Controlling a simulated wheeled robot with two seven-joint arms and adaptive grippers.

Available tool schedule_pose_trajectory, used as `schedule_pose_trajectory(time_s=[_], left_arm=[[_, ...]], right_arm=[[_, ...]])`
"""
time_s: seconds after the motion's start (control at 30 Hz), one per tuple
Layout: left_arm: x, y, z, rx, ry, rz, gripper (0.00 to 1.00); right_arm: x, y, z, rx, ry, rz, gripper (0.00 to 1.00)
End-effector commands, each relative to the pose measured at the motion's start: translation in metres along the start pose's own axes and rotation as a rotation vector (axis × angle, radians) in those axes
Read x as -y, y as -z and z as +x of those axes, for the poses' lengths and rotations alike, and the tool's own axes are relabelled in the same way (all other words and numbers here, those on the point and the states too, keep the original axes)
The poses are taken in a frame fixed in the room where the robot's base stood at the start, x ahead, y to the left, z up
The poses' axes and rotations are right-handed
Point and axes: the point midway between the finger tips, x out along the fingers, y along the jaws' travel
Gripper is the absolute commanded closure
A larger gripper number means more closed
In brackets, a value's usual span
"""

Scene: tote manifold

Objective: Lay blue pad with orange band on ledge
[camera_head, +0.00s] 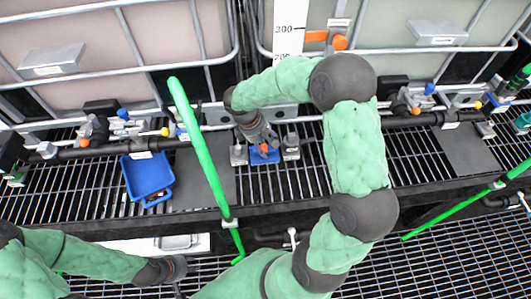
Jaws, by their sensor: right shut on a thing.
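The blue pad with its orange band (265,157) is at the middle of the view, low over or on the black grated ledge (305,180); I cannot tell whether it touches. My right gripper (263,146) reaches down from above and is shut on the pad, hiding part of it. Small grey metal pieces stand close on both sides of the pad. My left gripper (177,277) is at the lower left, below the ledge's front edge and away from the pad. Its fingers are too unclear to read.
A blue tray (148,178) sits on the ledge at left. A dark pipe with valves (390,121) runs along the back before two caged totes (130,45). A green bar (200,150) stands left of the pad. A dark flat plate (468,150) lies at right.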

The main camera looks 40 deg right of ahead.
Motion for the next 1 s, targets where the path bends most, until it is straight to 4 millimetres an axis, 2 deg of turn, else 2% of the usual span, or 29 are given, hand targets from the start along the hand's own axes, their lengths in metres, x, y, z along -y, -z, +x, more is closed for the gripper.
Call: schedule_pose_trajectory(time_s=[0.27, 0.67, 0.7, 0.77, 1.0], left_arm=[[0.006, 0.001, 0.017, -0.001, 0.000, 0.000, 0.68], [0.006, 0.001, 0.018, -0.001, 0.000, 0.000, 0.68], [0.006, 0.001, 0.018, -0.001, 0.000, 0.000, 0.68], [0.006, 0.001, 0.017, -0.001, 0.000, 0.000, 0.68], [0.006, 0.001, 0.017, -0.001, 0.000, 0.000, 0.68]], right_arm=[[0.005, 0.013, 0.040, 0.002, 0.002, 0.000, 0.75], [0.006, 0.014, 0.043, 0.001, 0.000, 0.000, 0.75], [0.006, 0.014, 0.043, 0.001, 0.000, 0.000, 0.39], [0.006, 0.014, 0.043, 0.001, 0.000, 0.000, 0.22], [0.006, 0.014, 0.043, 0.001, 0.001, -0.001, 0.20]])
